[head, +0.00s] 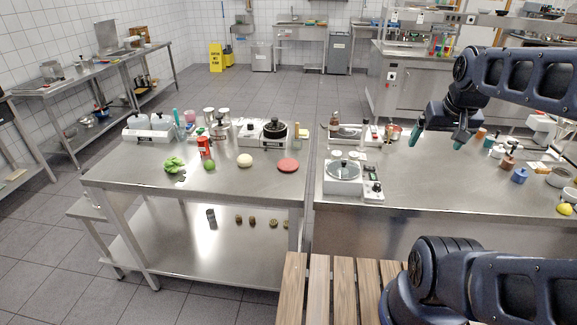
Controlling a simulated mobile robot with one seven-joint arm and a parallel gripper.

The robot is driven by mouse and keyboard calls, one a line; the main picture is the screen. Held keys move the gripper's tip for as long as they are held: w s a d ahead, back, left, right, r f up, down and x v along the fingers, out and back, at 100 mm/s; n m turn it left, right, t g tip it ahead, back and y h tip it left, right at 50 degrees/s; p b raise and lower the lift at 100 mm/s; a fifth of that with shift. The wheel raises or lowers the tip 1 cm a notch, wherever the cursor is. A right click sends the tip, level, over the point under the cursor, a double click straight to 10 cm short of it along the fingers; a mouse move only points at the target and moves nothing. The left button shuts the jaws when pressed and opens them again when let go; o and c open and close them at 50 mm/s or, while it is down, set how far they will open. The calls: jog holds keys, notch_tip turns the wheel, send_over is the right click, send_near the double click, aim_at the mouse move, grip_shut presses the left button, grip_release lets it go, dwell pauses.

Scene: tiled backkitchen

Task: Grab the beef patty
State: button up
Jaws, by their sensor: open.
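The beef patty (288,165) is a flat, reddish-pink disc. In the head view it lies on the steel table (230,179) at the left, near its right end. My gripper (437,139) is at the upper right, above the other steel counter. Its two fingers are spread apart with nothing between them. It is well to the right of the patty and apart from it.
Near the patty are a pale round item (245,160), a green vegetable (210,165), leafy greens (175,164), a red can (204,146) and a black pot (275,129). A white appliance with a glass lid (343,178) stands on the right counter (440,185). A slatted wooden surface (318,290) is in front.

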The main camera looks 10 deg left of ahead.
jog(key=shift+o, duration=0.3)
jog(key=w+a+f+n+g+h, duration=0.3)
jog(key=w+a+n, duration=0.2)
jog(key=w+n, duration=0.4)
jog(key=n+t+h, duration=0.4)
jog(key=n+t, duration=0.6)
jog(key=n, duration=1.1)
send_near(285, 165)
jog(key=shift+s+a, duration=0.2)
jog(key=shift+s, duration=0.1)
jog(key=shift+f, duration=0.1)
jog(key=x, duration=1)
jog(key=shift+w+d, duration=0.15)
jog(key=shift+w, duration=0.2)
jog(key=c, duration=1.1)
